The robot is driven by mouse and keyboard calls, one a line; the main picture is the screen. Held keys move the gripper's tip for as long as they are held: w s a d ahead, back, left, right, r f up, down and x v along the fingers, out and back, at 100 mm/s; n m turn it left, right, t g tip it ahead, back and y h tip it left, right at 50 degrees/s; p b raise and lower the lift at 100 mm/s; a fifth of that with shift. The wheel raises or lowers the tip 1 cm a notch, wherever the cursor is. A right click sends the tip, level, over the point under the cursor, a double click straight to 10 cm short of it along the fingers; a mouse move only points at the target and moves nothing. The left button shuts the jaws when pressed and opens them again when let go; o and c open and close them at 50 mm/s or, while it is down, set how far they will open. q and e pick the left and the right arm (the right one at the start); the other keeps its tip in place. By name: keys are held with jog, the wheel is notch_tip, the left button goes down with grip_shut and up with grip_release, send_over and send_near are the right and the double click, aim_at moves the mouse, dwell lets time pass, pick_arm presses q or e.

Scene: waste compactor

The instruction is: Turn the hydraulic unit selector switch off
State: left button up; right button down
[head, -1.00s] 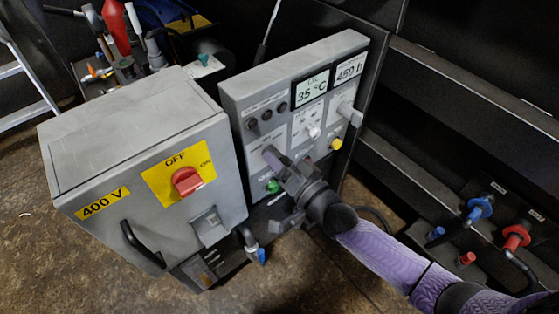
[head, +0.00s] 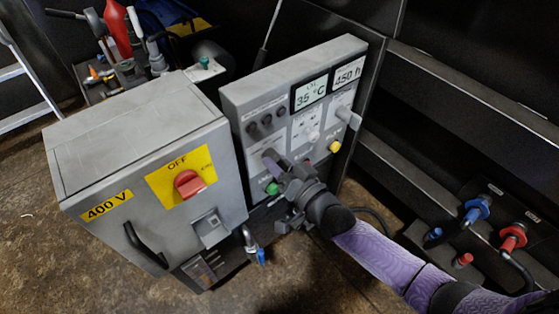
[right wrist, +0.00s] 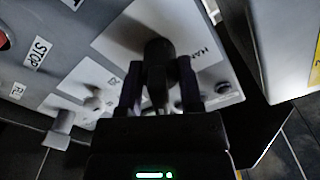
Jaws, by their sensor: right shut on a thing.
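The grey hydraulic unit control panel (head: 345,60) stands in the middle of the head view. My right gripper (head: 276,166) is at the panel's lower left area, reaching in from the lower right. In the right wrist view, my right gripper (right wrist: 160,90) has its two fingers on either side of a dark selector knob (right wrist: 158,58) and is shut on it. The knob sits on a white plate with a partly hidden label starting "HAN". In the head view my gripper mostly hides the knob, and its exact pointing is unclear. My left gripper is not in view.
A grey 400 V box (head: 140,150) with a red rotary switch (head: 188,184) stands left of the panel. A green button (head: 272,188) is close to my gripper, and a yellow button (head: 335,147) is to the right. Blue (head: 476,210) and red (head: 513,237) couplings are at right.

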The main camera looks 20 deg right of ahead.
jog(key=shift+r+n+p, duration=0.1)
jog(key=shift+n+p, duration=0.2)
jog(key=shift+n, duration=0.5)
jog(key=n, duration=0.2)
jog(key=shift+n+p, duration=0.4)
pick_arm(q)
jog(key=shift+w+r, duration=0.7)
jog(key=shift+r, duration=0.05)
pick_arm(e)
jog(key=shift+n, duration=0.6)
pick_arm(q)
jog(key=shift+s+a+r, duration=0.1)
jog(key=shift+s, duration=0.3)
pick_arm(e)
jog(key=c, duration=0.6)
grip_release()
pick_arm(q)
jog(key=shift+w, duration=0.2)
